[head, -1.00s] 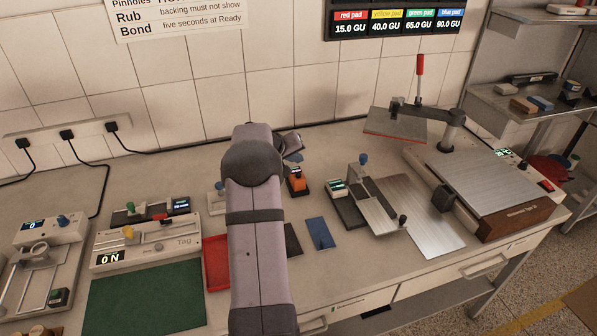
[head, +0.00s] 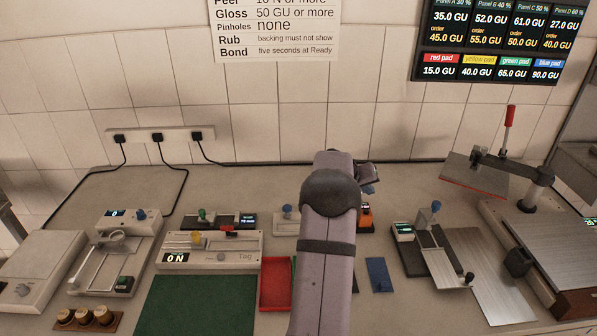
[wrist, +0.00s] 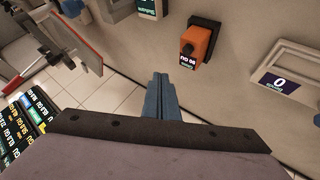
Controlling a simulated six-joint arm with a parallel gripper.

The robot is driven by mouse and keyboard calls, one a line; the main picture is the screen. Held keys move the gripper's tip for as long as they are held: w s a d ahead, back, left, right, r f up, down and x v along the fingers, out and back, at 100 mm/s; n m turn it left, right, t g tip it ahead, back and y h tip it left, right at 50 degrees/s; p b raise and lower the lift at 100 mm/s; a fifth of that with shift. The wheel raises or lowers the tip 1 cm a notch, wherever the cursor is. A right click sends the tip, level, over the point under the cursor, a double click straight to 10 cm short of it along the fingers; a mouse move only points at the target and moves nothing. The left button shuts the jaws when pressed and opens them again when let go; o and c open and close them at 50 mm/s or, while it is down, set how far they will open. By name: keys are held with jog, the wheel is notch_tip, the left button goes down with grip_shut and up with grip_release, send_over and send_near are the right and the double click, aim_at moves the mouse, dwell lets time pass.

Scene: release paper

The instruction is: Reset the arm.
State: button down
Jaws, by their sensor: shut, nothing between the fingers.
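My arm rises through the middle of the head view and hides part of the bench behind it. My gripper shows in the wrist view (wrist: 160,95) as two blue-grey fingers pressed together, with nothing between them. In the head view its fingers are mostly hidden behind my arm's joint. In the wrist view the orange device (wrist: 197,45) stands beyond and to the right of the fingertips, apart from them. It also shows in the head view (head: 366,216), just right of my arm.
Left of my arm are a peel tester reading 0 N (head: 207,250), a green mat (head: 195,305) and a red tray (head: 274,284). To the right are a blue pad (head: 378,275), a metal-plated device (head: 437,262) and a press with a red-handled lever (head: 510,118). Tiled wall stands behind.

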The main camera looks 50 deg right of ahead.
jog(key=w+a+f+n+t+y, duration=0.1)
jog(key=w+a+n+y, duration=0.25)
jog(key=a, duration=1.35)
jog(key=w+a+n+t+y, duration=0.15)
jog(key=w+a, duration=0.35)
jog(key=a, duration=1.2)
jog(key=s+a+f+n+y, duration=0.1)
jog(key=s+a, duration=0.4)
jog(key=a, duration=0.3)
jog(key=s+a+f+n+g+y, duration=0.1)
jog(key=s+a+n, duration=0.1)
jog(key=s+a, duration=0.3)
jog(key=s+a+f+n+g+y, duration=0.1)
jog(key=s+a, duration=0.4)
jog(key=a, duration=0.8)
jog(key=shift+f+n+y, duration=0.2)
jog(key=shift+n+y, duration=0.1)
jog(key=shift+y, duration=0.3)
